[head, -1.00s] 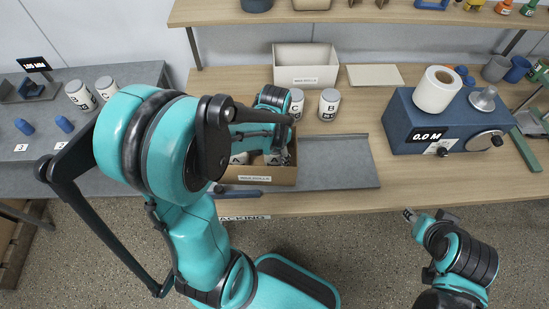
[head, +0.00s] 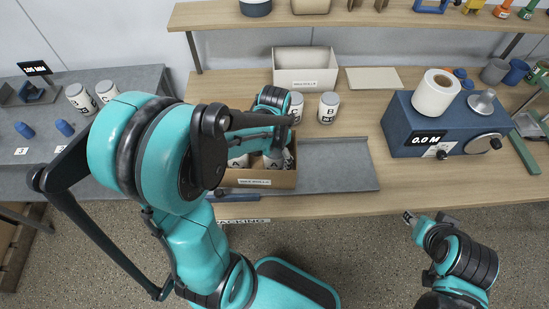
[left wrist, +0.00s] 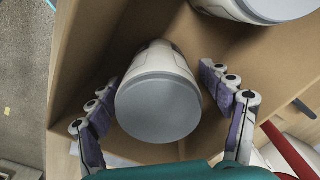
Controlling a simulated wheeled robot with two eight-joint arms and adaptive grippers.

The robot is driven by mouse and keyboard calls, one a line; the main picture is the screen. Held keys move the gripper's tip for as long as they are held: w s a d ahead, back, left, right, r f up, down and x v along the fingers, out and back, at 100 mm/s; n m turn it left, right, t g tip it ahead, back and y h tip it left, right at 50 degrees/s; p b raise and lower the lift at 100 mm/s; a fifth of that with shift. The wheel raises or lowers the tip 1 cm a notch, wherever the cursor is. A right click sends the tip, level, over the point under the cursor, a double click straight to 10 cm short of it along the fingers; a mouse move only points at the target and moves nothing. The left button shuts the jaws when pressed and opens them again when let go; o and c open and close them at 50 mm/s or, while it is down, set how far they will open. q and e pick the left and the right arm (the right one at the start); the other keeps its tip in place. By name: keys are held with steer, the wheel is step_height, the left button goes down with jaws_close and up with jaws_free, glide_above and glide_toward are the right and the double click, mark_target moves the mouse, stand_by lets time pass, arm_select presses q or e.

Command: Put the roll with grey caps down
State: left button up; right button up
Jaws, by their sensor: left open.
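A white roll with a grey cap (left wrist: 158,108) stands in an open cardboard box, between the spread fingers of my left gripper (left wrist: 165,100). The fingers are on either side of it, with a visible gap at the right. A second grey-capped roll (left wrist: 265,8) is at the top of the left wrist view. In the head view the box (head: 258,184) sits at the table's front, with rolls (head: 238,161) partly hidden by my left arm. My right gripper (head: 408,217) hangs in front of the table; its jaws are too small to read.
Two capped rolls (head: 328,107) stand behind the box, near a white bin (head: 305,78). A grey tray (head: 338,165) lies right of the box. A blue device (head: 405,125) carries a white roll (head: 437,93). Bare tabletop lies between tray and device.

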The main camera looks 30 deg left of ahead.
arm_select(q)
step_height(320, 180, up, 11)
steer(key=p, duration=0.3)
steer(key=shift+s+d+f, duration=0.1)
steer(key=shift+f, duration=0.1)
steer(key=shift+s+d+r, duration=0.15)
steer(key=shift+r, duration=0.1)
steer(key=s+d+r+n+t, duration=0.3)
steer(key=s+d+r+t, duration=0.1)
steer(key=s+d+t, duration=0.1)
steer(key=shift+s+d+r+n+t, duration=0.15)
steer(key=shift+d+r+n+t, duration=0.25)
steer(key=shift+t, duration=0.7)
steer(key=shift+f, duration=0.3)
